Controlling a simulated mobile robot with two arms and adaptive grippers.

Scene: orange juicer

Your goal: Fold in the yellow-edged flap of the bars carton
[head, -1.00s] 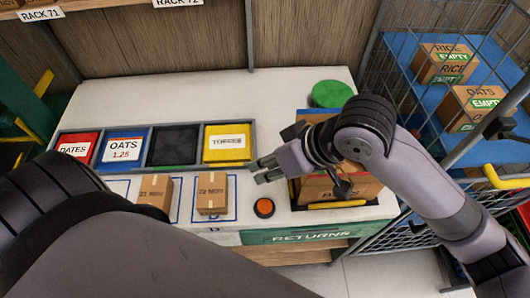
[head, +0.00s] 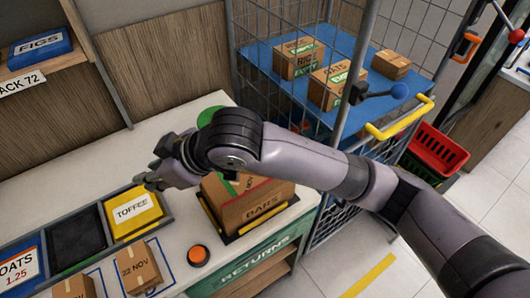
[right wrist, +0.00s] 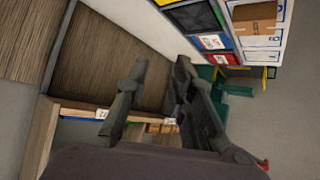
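The bars carton (head: 277,194) is a brown box on the counter's right end, in a dark tray. A red edge shows along its top and a green patch at its upper left. A yellow strip (head: 266,217) runs along its lower front, below the word BARS; whether the flap hangs down there I cannot tell for sure. My right forearm hides the carton's back and part of its top. My right gripper (head: 150,182) is left of the carton, over the back of the toffee bin. Its fingers (right wrist: 160,75) are apart and empty in the right wrist view. My left gripper is out of view.
The yellow toffee bin (head: 127,226) and a black bin (head: 77,240) stand left of the carton. An orange button (head: 198,254) and a small 22 NOV box (head: 137,268) are in front. A wire cage (head: 345,120) with cartons stands to the right.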

